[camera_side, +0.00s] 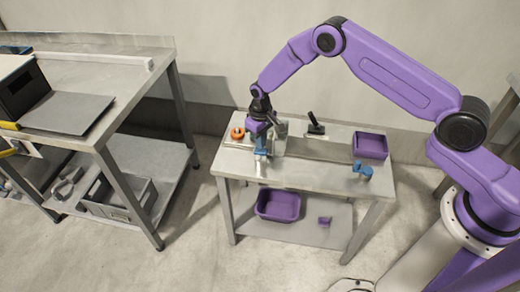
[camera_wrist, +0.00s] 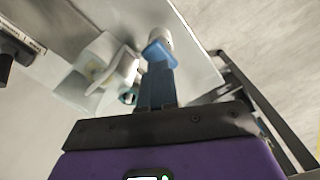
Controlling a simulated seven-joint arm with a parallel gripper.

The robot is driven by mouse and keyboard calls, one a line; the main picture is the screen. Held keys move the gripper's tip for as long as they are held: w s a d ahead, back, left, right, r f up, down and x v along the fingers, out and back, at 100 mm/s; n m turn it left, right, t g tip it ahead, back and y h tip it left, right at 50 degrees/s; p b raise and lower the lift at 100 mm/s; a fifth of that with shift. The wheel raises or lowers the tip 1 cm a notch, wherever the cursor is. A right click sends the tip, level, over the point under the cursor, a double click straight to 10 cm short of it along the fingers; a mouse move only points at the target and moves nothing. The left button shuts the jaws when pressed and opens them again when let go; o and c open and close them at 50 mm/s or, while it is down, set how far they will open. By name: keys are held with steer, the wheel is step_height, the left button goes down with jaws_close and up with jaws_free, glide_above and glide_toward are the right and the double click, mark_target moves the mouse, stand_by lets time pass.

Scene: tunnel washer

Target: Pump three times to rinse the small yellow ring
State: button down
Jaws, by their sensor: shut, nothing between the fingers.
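My gripper (camera_side: 261,142) is shut and empty, pointing down over the left part of the small metal table. In the wrist view its blue fingers (camera_wrist: 156,58) reach to a white rounded part (camera_wrist: 160,36), perhaps the pump top; I cannot tell whether they touch. Beside it is a white fixture (camera_wrist: 98,72) with a pale yellowish patch inside, which may be the small yellow ring, but it is too blurred to be sure. In the side view the grey washer parts (camera_side: 281,130) are partly hidden by my gripper.
An orange round object (camera_side: 237,133) sits at the table's left edge. A black-handled tool (camera_side: 314,124) lies at the back, a purple bin (camera_side: 370,146) and a blue object (camera_side: 362,170) at the right. The middle front of the tabletop (camera_side: 305,174) is clear.

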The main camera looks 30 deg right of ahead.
steer(key=shift+f, duration=0.2)
steer(key=shift+f, duration=1.7)
steer(key=shift+r, duration=1.25)
